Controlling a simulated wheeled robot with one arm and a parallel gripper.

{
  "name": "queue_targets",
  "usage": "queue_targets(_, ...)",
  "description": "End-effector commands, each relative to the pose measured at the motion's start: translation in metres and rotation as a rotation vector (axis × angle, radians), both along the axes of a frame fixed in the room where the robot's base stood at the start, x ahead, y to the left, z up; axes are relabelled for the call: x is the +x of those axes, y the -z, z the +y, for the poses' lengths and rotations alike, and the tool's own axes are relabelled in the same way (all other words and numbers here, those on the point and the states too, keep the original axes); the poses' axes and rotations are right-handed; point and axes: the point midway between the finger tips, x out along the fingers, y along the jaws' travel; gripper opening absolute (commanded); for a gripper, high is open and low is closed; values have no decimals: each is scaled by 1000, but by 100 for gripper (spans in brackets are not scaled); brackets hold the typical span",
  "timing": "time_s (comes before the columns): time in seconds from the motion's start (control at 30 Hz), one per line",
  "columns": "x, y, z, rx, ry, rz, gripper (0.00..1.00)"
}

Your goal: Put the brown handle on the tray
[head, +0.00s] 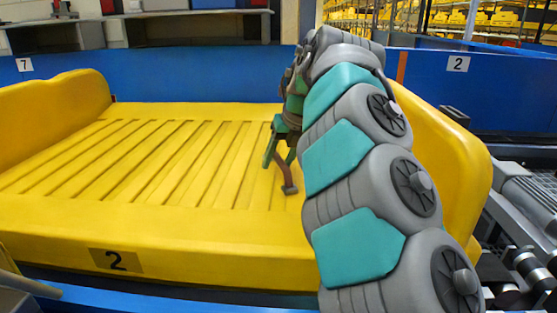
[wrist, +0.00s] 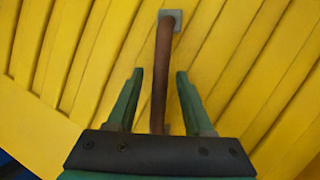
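The brown handle (head: 284,178) is a curved bar with a small grey end plate. It shows over the ribbed floor of the yellow tray (head: 200,245), towards the tray's right side, and its lower end appears to rest there. In the wrist view the handle (wrist: 161,60) runs between the two green fingers of my gripper (wrist: 159,74), with gaps on both sides. My gripper (head: 279,160) is open above the tray. The handle's near end is hidden behind the gripper body.
The tray has raised rounded ends at left and right. A blue wall (head: 200,75) runs behind it, and a blue rail (head: 150,307) runs in front. Grey rollers (head: 525,262) lie at the right. The left and middle tray floor is clear.

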Motion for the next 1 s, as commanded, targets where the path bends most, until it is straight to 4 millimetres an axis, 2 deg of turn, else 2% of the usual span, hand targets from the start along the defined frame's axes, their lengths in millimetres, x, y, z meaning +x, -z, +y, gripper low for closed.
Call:
queue_targets(0.2, 0, -1, 0, 0, 0, 0, 52)
queue_targets(0.33, -1, -8, -2, -1, 0, -2, 52)
queue_targets(0.7, -20, -66, -22, -1, -2, -3, 52)
queue_targets(1.0, -30, -94, -29, 2, -8, 1, 52)
